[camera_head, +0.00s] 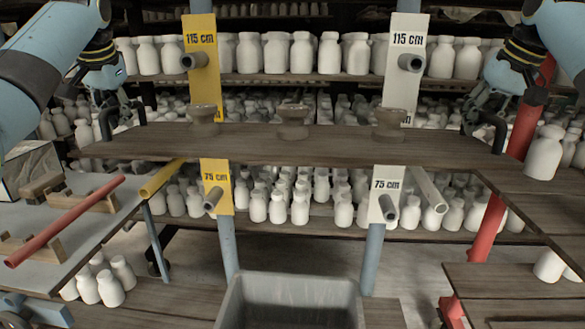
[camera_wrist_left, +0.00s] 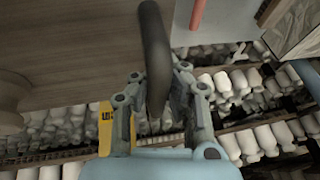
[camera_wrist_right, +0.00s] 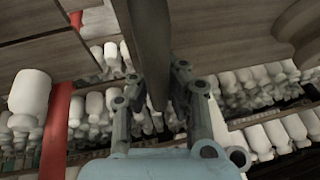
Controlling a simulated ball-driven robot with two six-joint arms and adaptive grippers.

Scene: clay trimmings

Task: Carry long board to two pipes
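The long brown board (camera_head: 345,143) lies level across the head view, with a dark handle at each end and three small bowls on top, the middle one (camera_head: 293,120) near its centre. My left gripper (camera_head: 112,108) is shut around the left handle (camera_wrist_left: 156,50). My right gripper (camera_head: 486,108) is shut around the right handle (camera_wrist_right: 152,50). Behind the board, short grey pipes stick out of a yellow plate (camera_head: 201,90) and a white plate (camera_head: 405,85) marked 115 cm. Lower pipes, left (camera_head: 212,200) and right (camera_head: 388,207), sit on plates marked 75 cm.
A left table (camera_head: 85,235) holds a red pipe (camera_head: 65,222) on wooden blocks. A yellow pipe (camera_head: 160,178) and a white pipe (camera_head: 429,190) show below the board. A right table (camera_head: 535,200) adjoins the board's right end in the picture. A grey bin (camera_head: 290,295) stands below.

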